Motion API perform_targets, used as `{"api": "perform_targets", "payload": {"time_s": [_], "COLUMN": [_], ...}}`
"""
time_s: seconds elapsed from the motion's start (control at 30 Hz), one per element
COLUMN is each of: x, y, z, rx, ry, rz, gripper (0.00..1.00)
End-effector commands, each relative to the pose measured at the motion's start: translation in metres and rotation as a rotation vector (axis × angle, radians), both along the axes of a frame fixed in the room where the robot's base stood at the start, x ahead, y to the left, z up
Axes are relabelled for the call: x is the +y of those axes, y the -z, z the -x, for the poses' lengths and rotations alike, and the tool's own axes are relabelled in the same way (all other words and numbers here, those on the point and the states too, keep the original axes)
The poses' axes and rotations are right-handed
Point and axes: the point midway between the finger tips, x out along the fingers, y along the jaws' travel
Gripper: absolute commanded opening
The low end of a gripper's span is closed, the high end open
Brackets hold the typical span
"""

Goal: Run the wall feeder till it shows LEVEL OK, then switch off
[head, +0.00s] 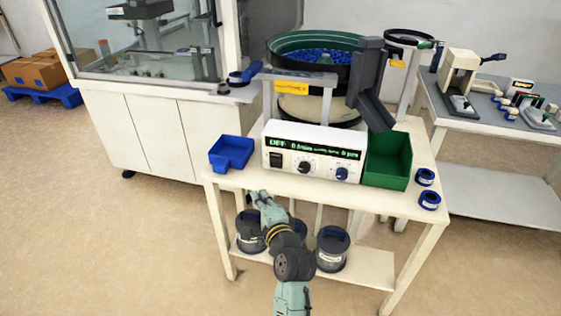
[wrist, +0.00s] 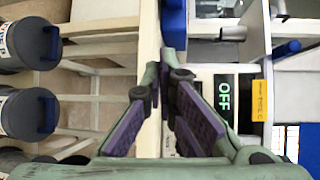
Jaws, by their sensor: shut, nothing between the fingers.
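A bowl feeder (head: 315,42) with a green rim and blue parts inside stands at the back of the near table. A second bowl (head: 408,37) shows farther back right, partly hidden. I cannot tell which is the wall feeder. A white control box (head: 315,143) sits at the near table's front. Its green display (head: 313,147) begins with OFF; the rest is too small to read. It has a black switch (head: 276,160) and two knobs (head: 304,167). My gripper (head: 257,194) is shut and empty, in front of the box; its fingers show in the wrist view (wrist: 166,62). OFF also shows there (wrist: 224,95).
A blue tray (head: 231,153) is left of the box, a green bin (head: 389,160) right. Blue rolls (head: 429,200) lie at the table's right edge. Dark lidded jars (head: 332,248) stand on the lower shelf. A cabinet (head: 150,132) is behind left. Open floor lies left.

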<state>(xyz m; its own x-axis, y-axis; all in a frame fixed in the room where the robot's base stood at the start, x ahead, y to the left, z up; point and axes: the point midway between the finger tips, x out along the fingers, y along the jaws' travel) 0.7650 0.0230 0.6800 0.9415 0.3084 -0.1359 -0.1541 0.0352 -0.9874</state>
Motion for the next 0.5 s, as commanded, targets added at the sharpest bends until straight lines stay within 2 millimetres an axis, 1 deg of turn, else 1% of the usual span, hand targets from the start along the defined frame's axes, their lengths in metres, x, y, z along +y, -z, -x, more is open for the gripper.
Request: {"api": "perform_targets", "payload": {"time_s": [0.1,0.37,0.5], "x": [-0.0019,-0.0016,-0.0035], "y": [0.0026,0.0019,-0.0006], "z": [0.0006,0.0001,-0.0056], "rx": [0.007,0.006,0.004], "ry": [0.003,0.002,0.002], "rz": [-0.006,-0.004,-0.004], "gripper": [0.00,0.00,0.00]}}
